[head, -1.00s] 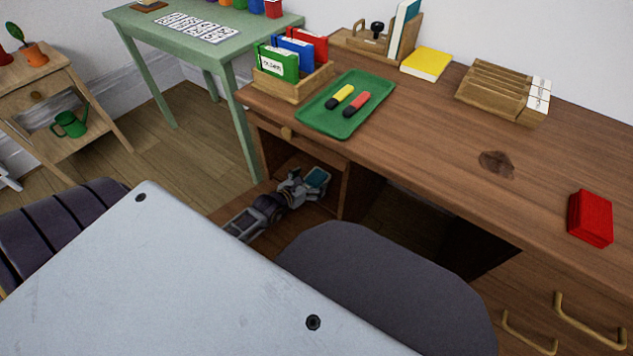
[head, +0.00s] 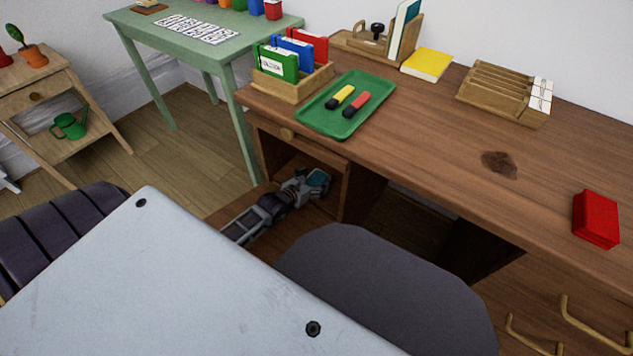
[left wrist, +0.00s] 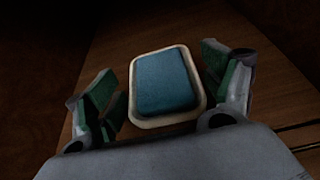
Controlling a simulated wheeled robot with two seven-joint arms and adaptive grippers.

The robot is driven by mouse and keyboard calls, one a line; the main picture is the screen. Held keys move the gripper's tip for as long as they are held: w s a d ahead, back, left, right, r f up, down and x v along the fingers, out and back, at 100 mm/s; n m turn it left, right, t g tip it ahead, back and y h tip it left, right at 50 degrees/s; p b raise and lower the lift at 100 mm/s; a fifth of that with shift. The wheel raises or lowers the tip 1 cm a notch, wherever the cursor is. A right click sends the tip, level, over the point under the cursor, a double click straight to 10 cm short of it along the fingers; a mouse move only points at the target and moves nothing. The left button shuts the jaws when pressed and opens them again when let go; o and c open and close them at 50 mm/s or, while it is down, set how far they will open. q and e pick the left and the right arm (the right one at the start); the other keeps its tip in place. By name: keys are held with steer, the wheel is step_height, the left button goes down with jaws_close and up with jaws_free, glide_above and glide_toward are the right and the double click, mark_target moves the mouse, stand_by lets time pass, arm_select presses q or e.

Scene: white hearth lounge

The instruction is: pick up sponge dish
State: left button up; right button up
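The sponge dish is a cream, rounded tray (left wrist: 165,121) with a blue sponge (left wrist: 164,82) in it. In the left wrist view it lies on a brown wooden surface, between the two green-padded fingers of my left gripper. The fingers stand apart on either side, the left one very near the dish edge; I see no clear grip. In the head view my left gripper (head: 309,184) reaches into the open lower compartment of the desk, with the blue sponge (head: 319,178) at its fingertips. My right gripper is not in view.
The wooden desk (head: 430,150) overhangs the compartment, with a side panel just right of the gripper. A dark chair (head: 380,285) stands in front. On top are a green tray (head: 325,120) with markers, file holders and a red box (head: 596,218).

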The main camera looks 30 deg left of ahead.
mark_target(314, 182)
arm_select(q)
steer(key=c, duration=0.7)
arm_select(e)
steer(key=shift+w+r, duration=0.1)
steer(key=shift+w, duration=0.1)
arm_select(q)
steer(key=shift+r, duration=0.1)
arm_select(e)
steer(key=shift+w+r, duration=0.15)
arm_select(q)
steer(key=shift+r, duration=0.1)
steer(key=shift+r+p, duration=0.55)
steer(key=shift+r, duration=0.3)
step_height(314, 182, up, 6)
steer(key=p, duration=0.3)
steer(key=shift+f, duration=0.1)
steer(key=shift+r, duration=0.45)
steer(key=shift+r+p, duration=0.35)
steer(key=shift+r, duration=0.25)
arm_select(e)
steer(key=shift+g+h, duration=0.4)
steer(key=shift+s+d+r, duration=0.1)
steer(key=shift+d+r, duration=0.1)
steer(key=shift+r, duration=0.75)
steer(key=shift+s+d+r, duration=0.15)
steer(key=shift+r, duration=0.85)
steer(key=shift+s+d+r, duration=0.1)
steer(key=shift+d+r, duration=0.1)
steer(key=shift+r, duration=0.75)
